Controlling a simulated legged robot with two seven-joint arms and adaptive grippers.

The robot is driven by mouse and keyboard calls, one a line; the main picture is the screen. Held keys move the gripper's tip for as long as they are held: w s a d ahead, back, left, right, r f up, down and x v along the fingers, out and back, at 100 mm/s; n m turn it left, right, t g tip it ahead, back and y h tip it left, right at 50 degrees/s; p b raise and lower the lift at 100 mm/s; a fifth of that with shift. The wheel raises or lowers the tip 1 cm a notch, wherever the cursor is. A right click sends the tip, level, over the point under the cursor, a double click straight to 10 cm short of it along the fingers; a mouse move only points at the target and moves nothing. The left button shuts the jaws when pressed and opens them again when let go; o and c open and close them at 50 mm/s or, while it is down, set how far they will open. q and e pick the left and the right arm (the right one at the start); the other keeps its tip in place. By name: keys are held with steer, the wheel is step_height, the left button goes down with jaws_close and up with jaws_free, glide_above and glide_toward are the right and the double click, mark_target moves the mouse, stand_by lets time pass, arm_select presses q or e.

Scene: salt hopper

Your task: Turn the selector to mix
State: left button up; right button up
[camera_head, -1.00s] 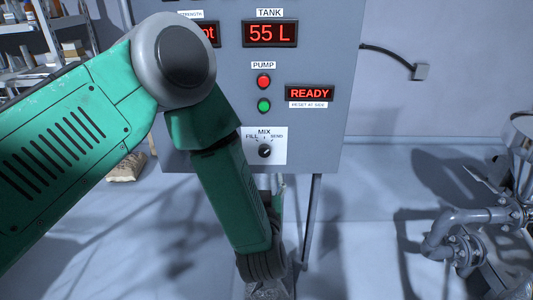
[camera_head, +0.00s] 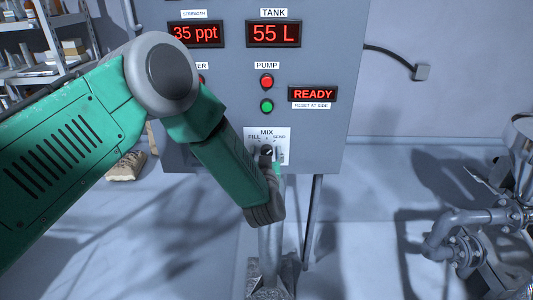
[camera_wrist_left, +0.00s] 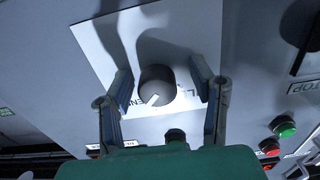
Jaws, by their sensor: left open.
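The selector (camera_head: 267,151) is a round dark knob with a white pointer line, on a white plate (camera_head: 282,133) marked FILL, MIX and SEND. Its line slants to the upper right, toward SEND. In the left wrist view, where the plate appears upside down, the knob (camera_wrist_left: 157,86) has its line pointing down-left toward the SEND lettering. My left gripper (camera_head: 266,162) is at the plate, partly hidden by my arm. The wrist view shows its fingers (camera_wrist_left: 161,82) open, one on each side of the knob, with visible gaps. My right gripper is not in view.
Above the knob are red (camera_head: 266,81) and green (camera_head: 267,106) pump buttons and a READY display (camera_head: 312,94). Pipework (camera_head: 460,225) stands at the right; a sack (camera_head: 126,166) lies at the left.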

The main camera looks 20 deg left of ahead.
arm_select(q)
steer(key=c, duration=1)
steer(key=shift+d, duration=0.1)
jaws_close()
steer(key=shift+d, duration=0.2)
steer(key=shift+a+f+n+b, duration=0.15)
steer(key=shift+n+b, duration=0.2)
steer(key=shift+n, duration=0.35)
steer(key=n+b, duration=0.1)
steer(key=n, duration=0.2)
steer(key=shift+n+b, duration=0.95)
steer(key=shift+n, duration=1.05)
